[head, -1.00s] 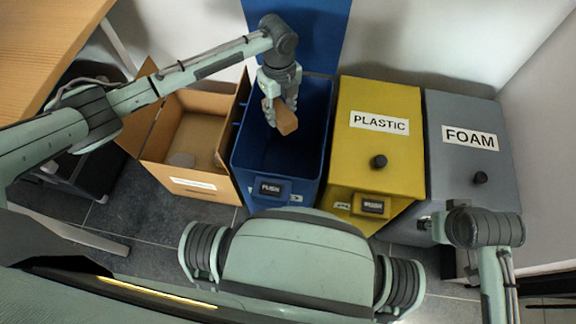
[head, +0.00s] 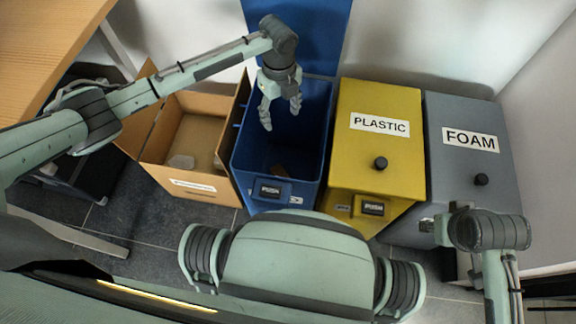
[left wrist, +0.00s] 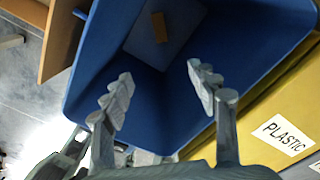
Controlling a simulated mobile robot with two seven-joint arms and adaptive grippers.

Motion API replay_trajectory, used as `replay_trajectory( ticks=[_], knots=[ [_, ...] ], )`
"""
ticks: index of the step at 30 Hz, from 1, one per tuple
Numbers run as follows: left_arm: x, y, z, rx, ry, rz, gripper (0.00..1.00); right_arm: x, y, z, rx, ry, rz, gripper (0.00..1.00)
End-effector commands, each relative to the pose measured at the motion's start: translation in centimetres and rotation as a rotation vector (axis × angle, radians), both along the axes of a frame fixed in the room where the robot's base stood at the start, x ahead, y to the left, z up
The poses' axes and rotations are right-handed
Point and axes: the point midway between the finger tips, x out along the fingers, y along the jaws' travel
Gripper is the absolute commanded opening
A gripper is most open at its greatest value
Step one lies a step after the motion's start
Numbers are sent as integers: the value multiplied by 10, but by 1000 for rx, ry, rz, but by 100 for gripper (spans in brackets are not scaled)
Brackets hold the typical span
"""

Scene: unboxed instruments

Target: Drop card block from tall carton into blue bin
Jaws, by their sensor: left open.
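The brown card block (left wrist: 160,27) lies at the bottom of the blue bin (left wrist: 88,85) in the left wrist view.
The blue bin's lid (head: 300,30) stands raised behind it. A closed yellow PLASTIC bin (head: 372,155) and a closed grey FOAM bin (head: 465,175) stand to the right. A wooden table (head: 45,45) is at the upper left.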

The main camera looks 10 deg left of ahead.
Motion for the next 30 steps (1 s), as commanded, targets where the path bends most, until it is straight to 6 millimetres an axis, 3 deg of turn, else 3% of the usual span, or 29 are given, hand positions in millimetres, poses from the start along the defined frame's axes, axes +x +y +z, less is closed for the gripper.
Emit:
replay_trajectory(
  ticks=[16,21,30],
  knots=[
    [1,0,102,0,-4,-1,59,0,0,0,1,0,0,40],
    [0,0,114,1,-1,0,59,0,0,0,1,0,0,40],
    [0,0,116,1,-1,0,59,0,0,0,1,0,0,40]
  ],
)
